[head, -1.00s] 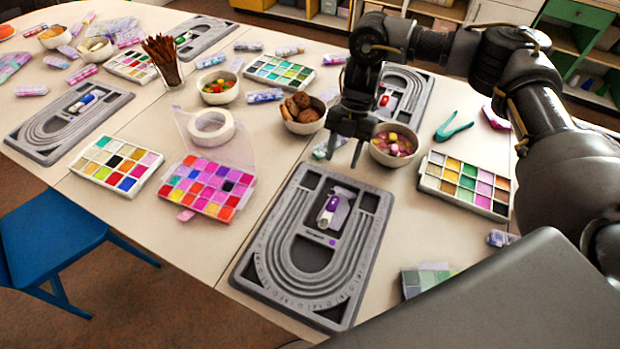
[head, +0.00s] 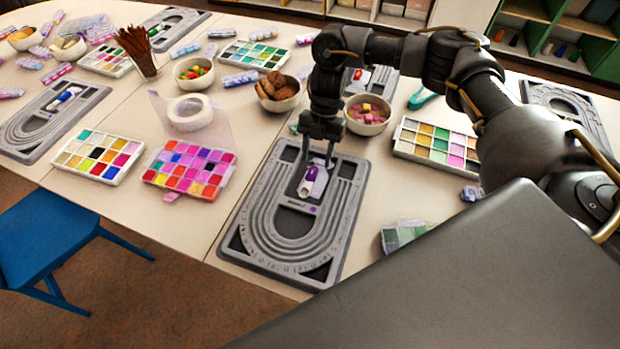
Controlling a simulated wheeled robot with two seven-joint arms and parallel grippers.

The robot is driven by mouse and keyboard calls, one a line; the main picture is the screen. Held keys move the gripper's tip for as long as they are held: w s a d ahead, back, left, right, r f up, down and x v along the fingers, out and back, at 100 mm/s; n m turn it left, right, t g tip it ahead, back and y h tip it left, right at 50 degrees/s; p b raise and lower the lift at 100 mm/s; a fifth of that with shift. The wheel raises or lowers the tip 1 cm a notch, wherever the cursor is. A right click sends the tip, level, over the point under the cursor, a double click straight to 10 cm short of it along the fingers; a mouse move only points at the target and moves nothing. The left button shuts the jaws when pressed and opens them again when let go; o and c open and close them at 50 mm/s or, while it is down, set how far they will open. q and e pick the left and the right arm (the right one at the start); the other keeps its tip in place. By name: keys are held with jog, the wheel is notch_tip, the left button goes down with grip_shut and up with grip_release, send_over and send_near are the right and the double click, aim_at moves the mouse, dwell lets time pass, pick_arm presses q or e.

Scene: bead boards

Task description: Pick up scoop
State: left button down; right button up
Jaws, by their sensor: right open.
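A small white scoop with a purple part (head: 312,180) lies in the central recess of the nearest grey bead board (head: 242,240). My right gripper (head: 318,160) points down over the far end of this recess, at the scoop's far end. Its two fingers are apart with nothing visible between them. I cannot tell how much height is left between the fingertips and the scoop. My left gripper is not in view.
Left of the board are a pink-and-red bead box (head: 190,170) and a roll of white tape (head: 190,113). Bowls of cookies (head: 278,92) and pink-and-yellow pieces (head: 368,114) stand behind. A colour tray (head: 437,143) is to the right. A blue chair (head: 45,240) stands at the front left.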

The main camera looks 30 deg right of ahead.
aim_at(314, 168)
jog(key=x, duration=0.3)
jog(key=shift+w, duration=0.15)
jog(key=shift+f, duration=0.1)
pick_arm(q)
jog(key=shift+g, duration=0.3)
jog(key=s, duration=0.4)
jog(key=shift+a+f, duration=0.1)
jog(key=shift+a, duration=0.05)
pick_arm(e)
jog(key=shift+c, duration=0.4)
jog(key=c, duration=0.5)
grip_shut()
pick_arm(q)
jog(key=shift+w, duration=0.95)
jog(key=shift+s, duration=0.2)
